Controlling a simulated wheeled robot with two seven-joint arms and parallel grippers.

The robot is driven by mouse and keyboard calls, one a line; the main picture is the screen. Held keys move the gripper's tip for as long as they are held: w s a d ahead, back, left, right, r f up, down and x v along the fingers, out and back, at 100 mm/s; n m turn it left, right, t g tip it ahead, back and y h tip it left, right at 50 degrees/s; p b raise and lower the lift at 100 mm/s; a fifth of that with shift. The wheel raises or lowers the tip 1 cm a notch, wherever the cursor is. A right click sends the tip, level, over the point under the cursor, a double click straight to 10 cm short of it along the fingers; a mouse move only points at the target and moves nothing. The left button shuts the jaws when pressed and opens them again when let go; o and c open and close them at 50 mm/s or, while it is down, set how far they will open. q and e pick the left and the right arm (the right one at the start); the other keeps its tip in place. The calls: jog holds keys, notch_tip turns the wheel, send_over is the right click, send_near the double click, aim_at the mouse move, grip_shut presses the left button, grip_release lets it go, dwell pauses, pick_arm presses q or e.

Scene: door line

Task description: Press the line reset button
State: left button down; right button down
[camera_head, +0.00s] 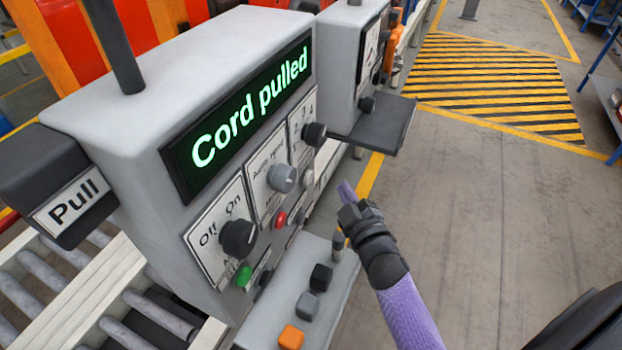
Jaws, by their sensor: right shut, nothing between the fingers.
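A grey control box (140,90) shows "Cord pulled" in green on its black display (245,115). Its front has an Off/On knob (238,238), a grey knob (281,178), a black knob (313,134), a red button (280,219) and a green button (244,275). A lower sloped shelf carries an orange button (290,337), a grey one (307,306) and a black one (320,277). No reset label is readable. My right gripper (346,191) is shut and empty, to the right of the box and apart from the buttons. My left gripper is out of view.
A black "Pull" block (60,185) juts from the box's left side, above a roller conveyor (50,280). A second grey box (342,50) with a dark ledge (375,125) stands beyond.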

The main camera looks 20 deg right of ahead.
aim_at(313, 174)
jog(key=shift+w+a+b, duration=0.45)
jog(key=shift+w+a, duration=0.85)
jog(key=shift+w, duration=0.25)
dwell(0.9)
jog(key=shift+w+a, duration=0.3)
jog(key=shift+w, duration=0.05)
jog(key=shift+w+a+b, duration=0.35)
jog(key=shift+w, duration=0.05)
dwell(0.9)
jog(key=shift+s+d, duration=0.1)
jog(key=shift+s+d+p, duration=0.45)
jog(key=shift+s+d, duration=0.05)
jog(key=shift+s, duration=0.15)
